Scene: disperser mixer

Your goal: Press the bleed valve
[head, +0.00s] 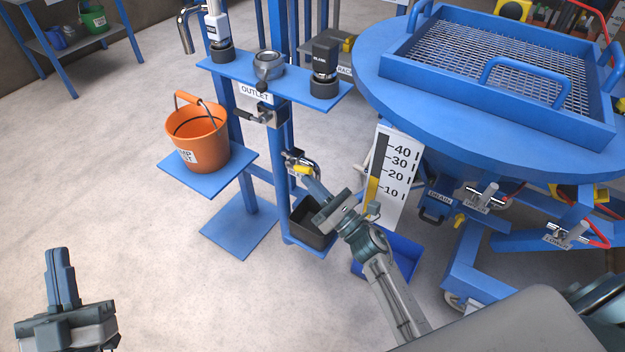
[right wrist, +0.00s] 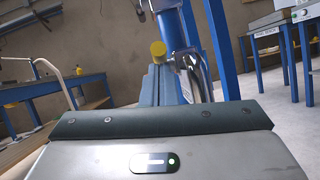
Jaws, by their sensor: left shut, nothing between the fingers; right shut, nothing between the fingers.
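The bleed valve appears to be the small metal fitting with a yellow button (head: 301,169) on the blue stand's post, below the OUTLET label. In the right wrist view the yellow button (right wrist: 158,49) shows just beyond my fingertips, beside a bright metal pipe. My right gripper (head: 309,182) is shut and empty, its fingers pointing up at the button from the lower right. The tips are very close to it; I cannot tell whether they touch. The shut fingers also show in the right wrist view (right wrist: 157,72). My left gripper (head: 60,254) is shut and empty at the lower left, far from the stand.
An orange bucket (head: 197,138) stands on a blue shelf left of the post. A dark open box (head: 313,232) sits low under the valve. A level scale board (head: 393,178) and a large blue round table (head: 470,112) are to the right. The floor at left is clear.

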